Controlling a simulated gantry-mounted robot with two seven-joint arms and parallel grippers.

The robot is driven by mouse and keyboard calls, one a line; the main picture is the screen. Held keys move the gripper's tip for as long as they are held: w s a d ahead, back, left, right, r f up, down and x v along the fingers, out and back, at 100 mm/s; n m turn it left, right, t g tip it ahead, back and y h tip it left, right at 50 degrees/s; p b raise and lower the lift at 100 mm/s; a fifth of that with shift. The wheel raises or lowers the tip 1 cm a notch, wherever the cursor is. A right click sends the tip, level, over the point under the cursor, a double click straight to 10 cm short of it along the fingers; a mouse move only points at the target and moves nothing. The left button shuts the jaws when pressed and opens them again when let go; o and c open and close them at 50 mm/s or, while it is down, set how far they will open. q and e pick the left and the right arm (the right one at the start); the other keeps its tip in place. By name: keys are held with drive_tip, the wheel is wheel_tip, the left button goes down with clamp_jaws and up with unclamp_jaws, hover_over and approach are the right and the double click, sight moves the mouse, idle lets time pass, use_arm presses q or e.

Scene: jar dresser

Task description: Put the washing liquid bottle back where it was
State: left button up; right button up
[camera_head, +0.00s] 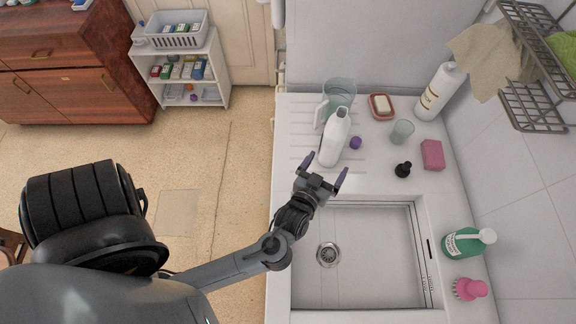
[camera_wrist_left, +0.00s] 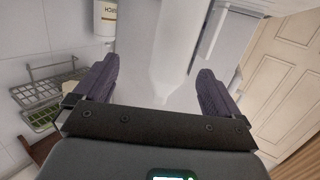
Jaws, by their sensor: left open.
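A white bottle (camera_head: 334,140) with a small dark top stands on the ribbed drainboard behind the sink, with no label in sight. I take it for the washing liquid bottle. My left gripper (camera_head: 325,167) is open at the front of this bottle, fingers toward it. In the left wrist view the pale bottle (camera_wrist_left: 172,65) shows between the two spread fingers (camera_wrist_left: 156,92), with no finger seen closed on it. I cannot tell how deep it sits between them. My right gripper is not in view.
A clear jug (camera_head: 341,90), soap dish (camera_head: 381,107), glass (camera_head: 402,132), purple item (camera_head: 355,143), black stopper (camera_head: 403,170) and pink sponge (camera_head: 432,155) surround the bottle. A labelled white bottle (camera_head: 436,92) stands back right, a green bottle (camera_head: 462,243) right. The sink (camera_head: 360,250) is empty.

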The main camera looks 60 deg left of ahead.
use_arm(q)
drive_tip(key=s+d+f+m+g+h, duration=0.1)
drive_tip(key=s+d+m+g+h, duration=0.1)
drive_tip(key=s, duration=0.6)
drive_tip(key=s+d+f+m+g+h, duration=0.2)
drive_tip(key=s+m+g+h, duration=0.3)
drive_tip(key=s+g, duration=0.3)
drive_tip(key=shift+s+f+m+g+h, duration=0.15)
drive_tip(key=shift+s+m+g+h, duration=0.15)
drive_tip(key=shift+m+g, duration=0.15)
drive_tip(key=shift+d, duration=0.15)
wheel_tip(320, 180, up, 20)
drive_tip(key=p, duration=1.9)
drive_tip(key=shift+f+p, duration=0.2)
drive_tip(key=shift+p, duration=0.1)
drive_tip(key=shift+f, duration=0.1)
